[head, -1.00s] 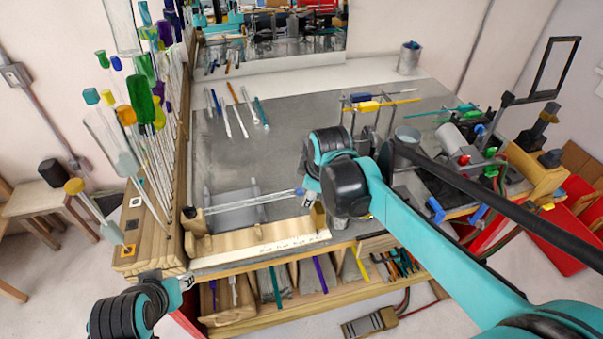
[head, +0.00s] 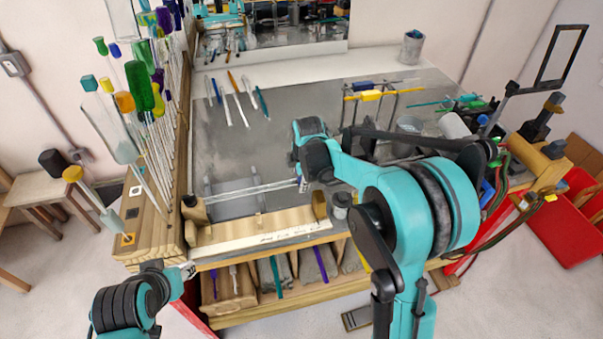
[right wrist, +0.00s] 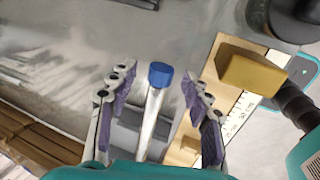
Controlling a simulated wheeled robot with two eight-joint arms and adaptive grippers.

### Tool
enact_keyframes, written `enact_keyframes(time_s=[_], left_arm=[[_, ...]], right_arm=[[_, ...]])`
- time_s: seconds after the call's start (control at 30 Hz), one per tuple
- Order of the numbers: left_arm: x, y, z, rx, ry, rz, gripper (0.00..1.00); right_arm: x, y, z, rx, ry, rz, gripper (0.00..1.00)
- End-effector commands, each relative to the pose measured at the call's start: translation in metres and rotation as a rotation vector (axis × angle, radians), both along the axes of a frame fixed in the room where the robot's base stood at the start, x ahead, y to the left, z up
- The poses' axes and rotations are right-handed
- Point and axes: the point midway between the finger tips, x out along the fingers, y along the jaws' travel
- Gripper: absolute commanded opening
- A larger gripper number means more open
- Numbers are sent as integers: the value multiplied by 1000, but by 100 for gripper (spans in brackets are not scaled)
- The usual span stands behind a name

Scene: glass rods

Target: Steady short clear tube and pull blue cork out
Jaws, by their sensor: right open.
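The short clear tube (head: 245,192) lies level over the wooden holder at the bench's front left. Its blue cork (right wrist: 160,74) caps the end toward my right gripper. In the right wrist view my right gripper (right wrist: 158,84) is open, with one finger on each side of the corked end and gaps on both sides. In the head view, my right wrist largely hides that end. My left gripper (head: 188,270) is low at the front left, below and apart from the tube; its finger opening is too small to judge.
The wooden holder (head: 255,232) has a ruler strip along its front. Tall rods with coloured tops (head: 140,85) stand at the left. Several loose rods (head: 240,105) lie farther back. A clamp stand with a yellow block (head: 371,96) is at the right. The middle bench is clear.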

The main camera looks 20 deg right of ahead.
Motion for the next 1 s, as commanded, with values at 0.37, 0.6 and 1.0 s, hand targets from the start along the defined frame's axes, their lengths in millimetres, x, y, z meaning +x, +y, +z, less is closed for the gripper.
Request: enact_keyframes(time_s=[0.37, 0.6, 1.0], left_arm=[[0, 0, 0, 0, 0, 0, 40], [0, 0, 0, 0, 0, 0, 40], [9, -4, 5, -48, 13, 43, 44]], right_arm=[[1, 0, -5, 0, 0, -1, 44], [1, 0, -5, 0, 0, -1, 0], [1, 0, -5, 0, 0, -1, 0]])
